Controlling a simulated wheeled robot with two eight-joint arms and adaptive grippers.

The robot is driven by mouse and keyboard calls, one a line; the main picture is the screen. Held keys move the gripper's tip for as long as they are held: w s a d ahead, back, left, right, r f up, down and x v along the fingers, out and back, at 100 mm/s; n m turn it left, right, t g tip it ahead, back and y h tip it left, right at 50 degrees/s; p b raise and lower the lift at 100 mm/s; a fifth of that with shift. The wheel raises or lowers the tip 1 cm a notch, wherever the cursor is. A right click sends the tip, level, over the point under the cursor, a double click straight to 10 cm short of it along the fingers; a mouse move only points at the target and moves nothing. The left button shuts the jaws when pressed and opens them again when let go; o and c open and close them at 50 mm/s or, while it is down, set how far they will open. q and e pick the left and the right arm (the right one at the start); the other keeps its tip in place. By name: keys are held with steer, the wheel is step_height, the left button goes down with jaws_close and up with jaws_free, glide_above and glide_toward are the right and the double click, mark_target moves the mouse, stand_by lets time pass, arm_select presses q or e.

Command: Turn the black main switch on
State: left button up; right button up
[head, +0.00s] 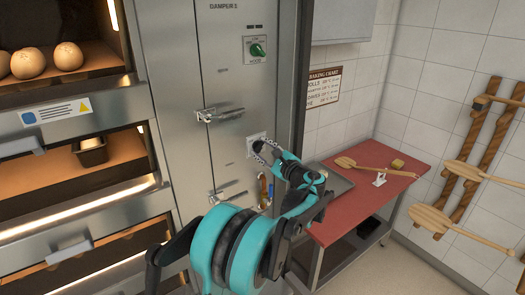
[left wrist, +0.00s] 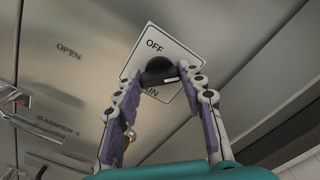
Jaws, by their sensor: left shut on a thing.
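The black main switch (left wrist: 157,69) is a round knob on a white plate (left wrist: 135,62) in the left wrist view. The plate reads OFF above the knob, and the lettering below is partly covered. A pale mark on the knob points to the lower right. My left gripper (left wrist: 163,88) is shut on the knob, with a finger on either side. In the head view my left gripper (head: 262,150) is at the steel panel, in front of the white plate (head: 250,141), and hides the knob. My right gripper is not in view.
A latch handle (head: 219,114) is above left of my gripper and another handle (head: 229,190) is below. A red-topped table (head: 350,215) stands to the right. Deck ovens with bread are at the left.

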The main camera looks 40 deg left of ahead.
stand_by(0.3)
arm_select(q)
steer(key=shift+f, duration=0.1)
steer(key=o, duration=1.2)
steer(key=shift+c, duration=0.2)
steer(key=shift+d, duration=0.15)
steer(key=v, duration=1.2)
